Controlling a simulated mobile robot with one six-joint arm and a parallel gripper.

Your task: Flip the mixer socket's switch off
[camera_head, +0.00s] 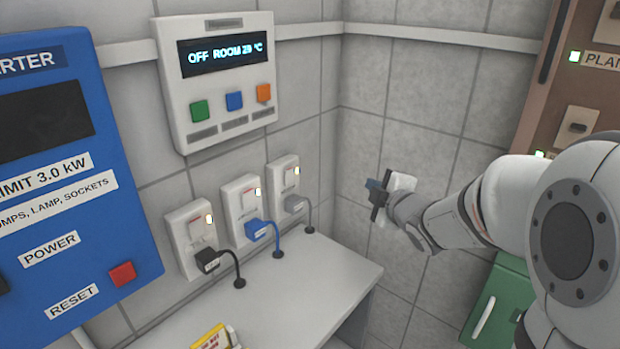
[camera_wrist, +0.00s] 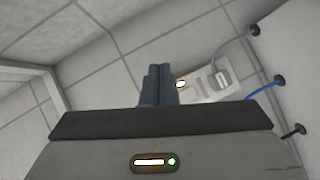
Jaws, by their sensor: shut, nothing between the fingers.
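Three white wall sockets with lit indicators stand in a row in the head view: one with a black plug (camera_head: 189,229), one with a blue plug (camera_head: 243,207) and one with a grey plug (camera_head: 283,178). Their labels are too small to read, so I cannot tell which is the mixer socket. My gripper (camera_head: 375,191) is shut and empty, to the right of the grey-plug socket and apart from it in the head view. In the wrist view my shut fingers (camera_wrist: 157,72) appear beside the grey-plug socket (camera_wrist: 208,88), partly covering it. Its lit indicator shows by the fingertips.
A white ledge (camera_head: 310,272) runs below the sockets, with the cords entering it. A control panel (camera_head: 217,75) reading "OFF ROOM" hangs above. A blue panel (camera_head: 80,190) is at left. A yellow item (camera_head: 217,338) lies on the ledge. A green box (camera_head: 498,303) is at lower right.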

